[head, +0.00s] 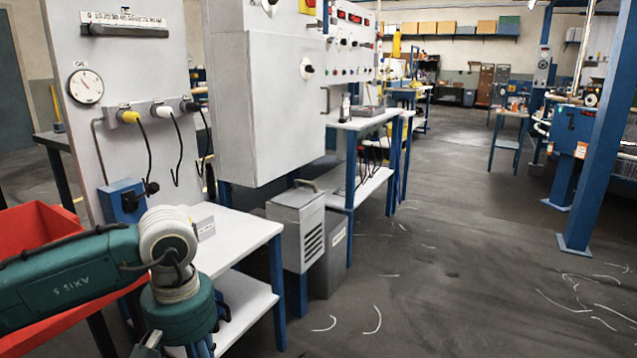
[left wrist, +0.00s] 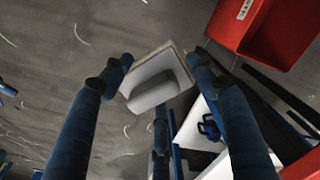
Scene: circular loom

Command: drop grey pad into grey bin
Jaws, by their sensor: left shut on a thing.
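My left gripper shows only partly in the head view, at the bottom left below my green arm. In the left wrist view my left gripper (left wrist: 152,72) has its two dark blue fingers on either side of a light grey pad (left wrist: 152,92), shut on it. The pad looks squarish with a rounded raised part, and the floor lies below it. The grey bin (head: 331,262) stands on the floor right of the white bench, partly hidden by a louvred grey box. I cannot make the bin out surely in the left wrist view. My right gripper is in neither view.
The louvred grey box (head: 298,232) with a top handle stands beside the white bench (head: 238,238). A red bin (head: 36,226) is at the left, also in the left wrist view (left wrist: 240,22). A blue post (head: 590,150) stands right. The middle floor is open, with scattered pale strands.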

